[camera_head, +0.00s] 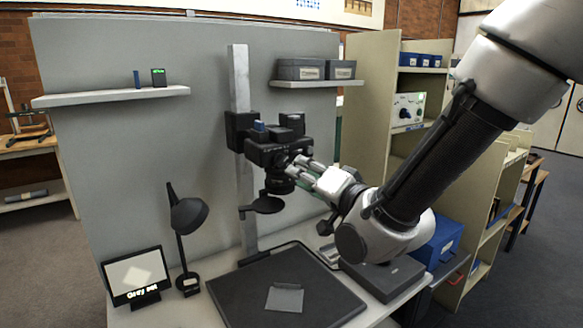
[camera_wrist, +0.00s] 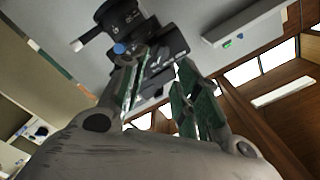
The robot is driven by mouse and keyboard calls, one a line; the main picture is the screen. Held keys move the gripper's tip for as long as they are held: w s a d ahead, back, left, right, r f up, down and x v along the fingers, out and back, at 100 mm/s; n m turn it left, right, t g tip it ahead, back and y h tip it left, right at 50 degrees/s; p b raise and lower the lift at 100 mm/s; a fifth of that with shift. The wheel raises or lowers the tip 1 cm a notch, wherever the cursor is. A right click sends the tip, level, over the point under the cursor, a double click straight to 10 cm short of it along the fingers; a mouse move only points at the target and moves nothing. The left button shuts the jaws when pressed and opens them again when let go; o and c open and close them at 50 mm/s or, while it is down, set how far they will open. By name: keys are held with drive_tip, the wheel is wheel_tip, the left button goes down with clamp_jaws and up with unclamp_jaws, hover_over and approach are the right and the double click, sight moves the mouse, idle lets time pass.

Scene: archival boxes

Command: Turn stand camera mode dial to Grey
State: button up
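The stand camera (camera_head: 272,150) is a black body with its lens pointing down, mounted on a pale upright column. It also shows in the wrist view (camera_wrist: 125,22), with a small blue part on it. My gripper (camera_head: 297,160) is at the camera's right side, close to its body. In the wrist view, my gripper (camera_wrist: 162,63) has its two green-padded fingers apart, with part of the dark camera beyond the gap. I cannot make out the mode dial or its setting, nor whether a finger touches the camera.
A dark copy board (camera_head: 235,294) with a grey sheet (camera_head: 285,298) lies below. A desk lamp (camera_head: 188,215) and a small lit display (camera_head: 135,274) stand at left; its text is hard to read. A shelf (camera_head: 110,96) and grey boxes (camera_head: 302,69) are on the wall panel.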

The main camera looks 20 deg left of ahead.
drive_tip(key=shift+v, duration=1.75)
drive_tip(key=s+d+f+n+g+h, duration=0.1)
drive_tip(key=s+f+n+g+h, duration=0.3)
drive_tip(key=f, duration=0.7)
drive_tip(key=s+d+f+n+g+h, duration=0.2)
drive_tip(key=d+f+g+h, duration=0.15)
drive_tip(key=d, duration=0.45)
drive_tip(key=s+d+r+m+h, duration=0.2)
drive_tip(key=s+d+r, duration=0.1)
drive_tip(key=d, duration=1)
drive_tip(key=s+d+r+m+h, duration=0.2)
drive_tip(key=d+r, duration=0.4)
drive_tip(key=d, duration=0.7)
drive_tip(key=s+d+r+m+h, duration=0.1)
drive_tip(key=s+d+r+h, duration=0.1)
drive_tip(key=d, duration=1.1)
wheel_tip(320, 180, up, 2)
drive_tip(key=shift+s+r+m, duration=0.15)
drive_tip(key=shift+s+m, duration=0.25)
drive_tip(key=shift+s, duration=0.45)
